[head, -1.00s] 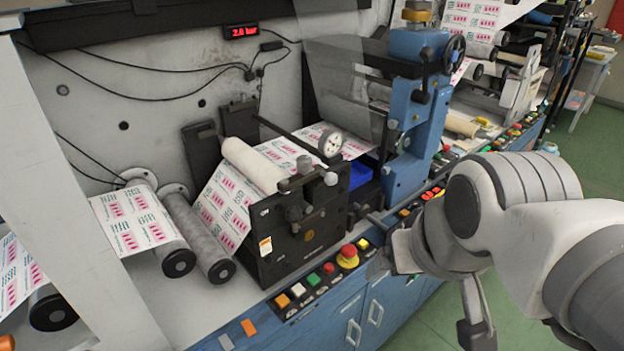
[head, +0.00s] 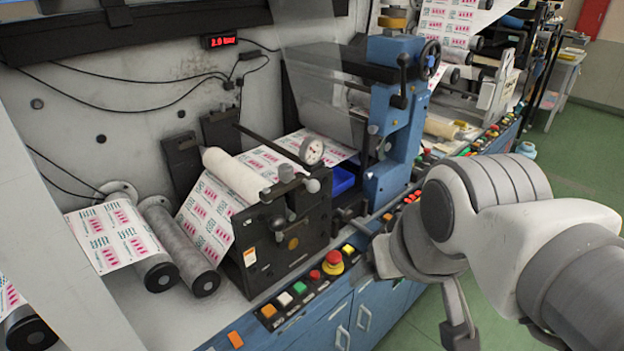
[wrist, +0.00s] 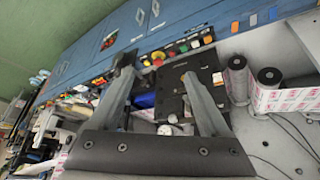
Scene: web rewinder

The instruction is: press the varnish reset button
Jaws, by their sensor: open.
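A row of push buttons runs along the front rail of the blue machine. It has an orange (head: 268,311), a white (head: 285,299), a green (head: 300,288) and a red button (head: 315,275), then a red mushroom button on a yellow base (head: 334,262) and a yellow button (head: 348,249). No readable label tells me which is the varnish reset button. More buttons (head: 411,197) continue right, partly behind my arm. My gripper (head: 418,296) is open and empty in front of the rail, right of the mushroom button. In the wrist view the mushroom button (wrist: 158,60) shows beyond the parted fingers (wrist: 158,80).
A blue column with a handwheel (head: 398,120) rises behind my arm. Blue cabinet doors with handles (head: 364,317) lie below the rail. Green floor (head: 580,140) is open at the right.

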